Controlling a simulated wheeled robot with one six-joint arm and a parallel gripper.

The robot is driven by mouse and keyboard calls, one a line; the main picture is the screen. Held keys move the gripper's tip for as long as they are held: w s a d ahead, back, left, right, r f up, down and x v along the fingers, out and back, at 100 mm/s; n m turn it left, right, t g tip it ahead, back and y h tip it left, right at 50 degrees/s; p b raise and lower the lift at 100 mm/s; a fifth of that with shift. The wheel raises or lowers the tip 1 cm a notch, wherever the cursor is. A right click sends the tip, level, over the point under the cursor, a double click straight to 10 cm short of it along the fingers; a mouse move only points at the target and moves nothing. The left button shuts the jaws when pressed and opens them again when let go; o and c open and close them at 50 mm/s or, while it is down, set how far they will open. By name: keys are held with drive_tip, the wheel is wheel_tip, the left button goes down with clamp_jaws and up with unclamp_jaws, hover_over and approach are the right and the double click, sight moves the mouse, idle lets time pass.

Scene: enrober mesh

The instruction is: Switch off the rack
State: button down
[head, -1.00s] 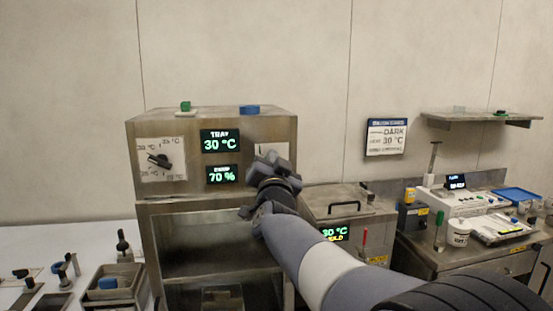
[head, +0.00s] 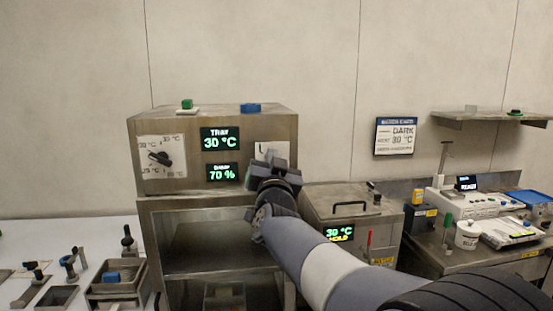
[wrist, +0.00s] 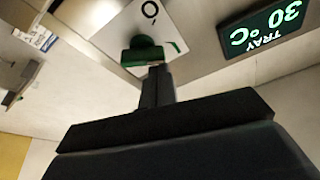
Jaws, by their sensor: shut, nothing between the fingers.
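The rack (head: 215,127) is a steel cabinet with lit green displays, TRAY 30 °C (head: 221,139) and a lower one at 70 % (head: 222,173). A white switch plate (head: 283,150) is at the right of its front, mostly hidden behind my gripper (head: 272,166) in the head view. In the wrist view the plate (wrist: 172,28) carries an O mark and a green switch (wrist: 140,53). My gripper (wrist: 156,72) is shut and empty, its tips at the switch's edge in the picture. I cannot tell whether they touch it. The TRAY display (wrist: 266,27) also shows there, upside down.
A black dial (head: 160,158) is on the rack's left front. A green piece (head: 186,104) and a blue piece (head: 250,107) lie on top. A lidded steel unit (head: 335,205) showing 30 °C HOLD stands to the right, below a wall card (head: 396,136).

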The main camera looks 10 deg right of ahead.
drive_tip(key=shift+a+f+n+y+b, duration=0.15)
drive_tip(key=shift+n+y+b, duration=0.45)
drive_tip(key=shift+n, duration=0.55)
drive_tip(key=shift+a+f+n+y+b, duration=0.15)
drive_tip(key=shift+n+y+b, duration=0.4)
drive_tip(key=shift+n, duration=0.6)
drive_tip(key=shift+a+f+n+y+b, duration=0.1)
drive_tip(key=shift+n+y+b, duration=0.45)
drive_tip(key=shift+n+b, duration=0.5)
drive_tip(key=shift+f+n+y+b, duration=0.1)
drive_tip(key=shift+n+y+b, duration=0.5)
drive_tip(key=shift+n, duration=0.75)
drive_tip(key=shift+b, duration=0.7)
idle(0.9)
drive_tip(key=r+p, duration=0.1)
drive_tip(key=r, duration=0.2)
drive_tip(key=r+p, duration=0.1)
drive_tip(key=shift+s+a+r+p, duration=0.1)
drive_tip(key=shift+a+r+p, duration=0.2)
drive_tip(key=shift+a+r, duration=0.1)
drive_tip(key=a+f+b+v, duration=0.1)
drive_tip(key=b+v, duration=0.2)
drive_tip(key=v, duration=0.7)
drive_tip(key=shift+d+b, duration=0.2)
drive_tip(key=shift+b, duration=0.1)
drive_tip(key=shift+f, duration=0.1)
